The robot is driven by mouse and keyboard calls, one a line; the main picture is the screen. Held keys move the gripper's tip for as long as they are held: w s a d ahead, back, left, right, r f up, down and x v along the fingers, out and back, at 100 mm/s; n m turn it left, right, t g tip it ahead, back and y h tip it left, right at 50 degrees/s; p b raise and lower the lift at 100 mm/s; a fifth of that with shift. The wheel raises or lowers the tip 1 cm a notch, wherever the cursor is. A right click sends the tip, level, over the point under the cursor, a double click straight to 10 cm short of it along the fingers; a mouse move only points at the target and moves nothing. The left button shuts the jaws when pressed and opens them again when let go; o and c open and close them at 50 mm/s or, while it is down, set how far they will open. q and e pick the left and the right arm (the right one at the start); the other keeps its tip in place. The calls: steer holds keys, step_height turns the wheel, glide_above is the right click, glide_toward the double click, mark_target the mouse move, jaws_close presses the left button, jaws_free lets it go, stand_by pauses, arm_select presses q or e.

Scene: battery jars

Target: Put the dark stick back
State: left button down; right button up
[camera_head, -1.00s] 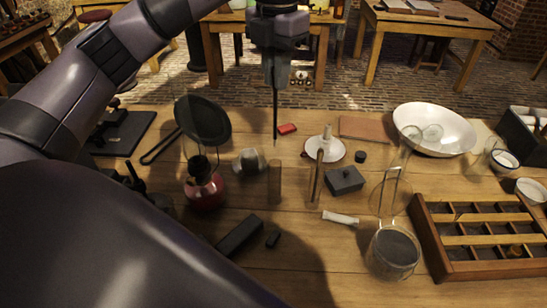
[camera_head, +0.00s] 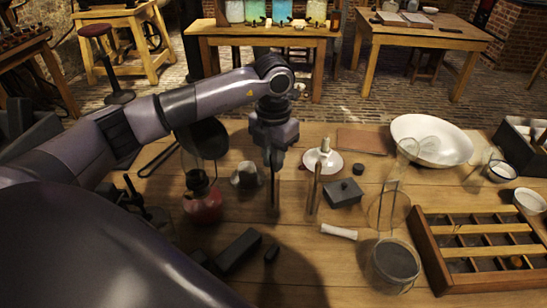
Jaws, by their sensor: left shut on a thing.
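My left gripper (camera_head: 273,155) is shut on the dark stick (camera_head: 272,182), which hangs upright and thin below the fingers. The stick's lower part lines up with the narrow, see-through upright tube (camera_head: 275,204) on the wooden table, left of middle. From this angle it looks to be inside the tube, but I cannot tell how deep it reaches. The stick's upper part is hidden by the gripper. My right gripper is not in view.
A red lamp (camera_head: 203,208) and a small glass (camera_head: 244,176) stand left of the tube. A brown upright rod (camera_head: 314,193), a dark lidded box (camera_head: 343,193) and a glass jar (camera_head: 393,267) stand right. Dark blocks (camera_head: 238,250) lie in front.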

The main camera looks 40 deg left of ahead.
arm_select(q)
steer(key=shift+f, duration=0.35)
steer(key=shift+f, duration=0.15)
steer(key=c, duration=1.1)
jaws_free()
steer(key=shift+r, duration=0.3)
step_height(320, 180, up, 11)
steer(key=shift+f+b, duration=0.2)
steer(key=shift+b, duration=0.6)
steer(key=shift+r, duration=0.6)
